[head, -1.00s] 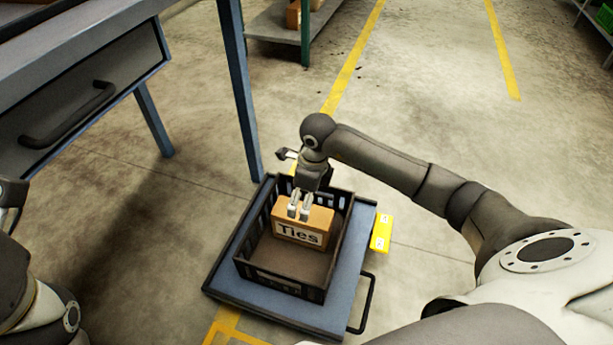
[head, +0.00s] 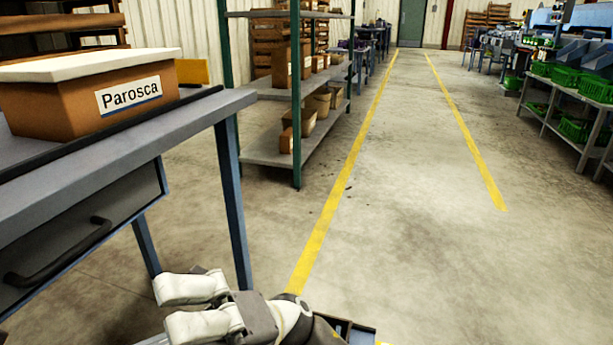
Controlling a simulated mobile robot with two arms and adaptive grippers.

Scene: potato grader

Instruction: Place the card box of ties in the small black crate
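The card box of ties is not visible now; the view has tilted up away from it. Only a small dark edge of the small black crate (head: 345,326) shows at the bottom of the head view, partly behind my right wrist. My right gripper (head: 170,308) is at the bottom, left of that edge. Its two pale fingers point left and are apart, with nothing seen between them. My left gripper is out of view.
A grey table (head: 120,150) with a drawer stands at the left and bears a lidded Parosca box (head: 90,100). A shelf rack (head: 270,160) with boxes stands behind. A bit of blue trolley (head: 366,335) shows at the bottom.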

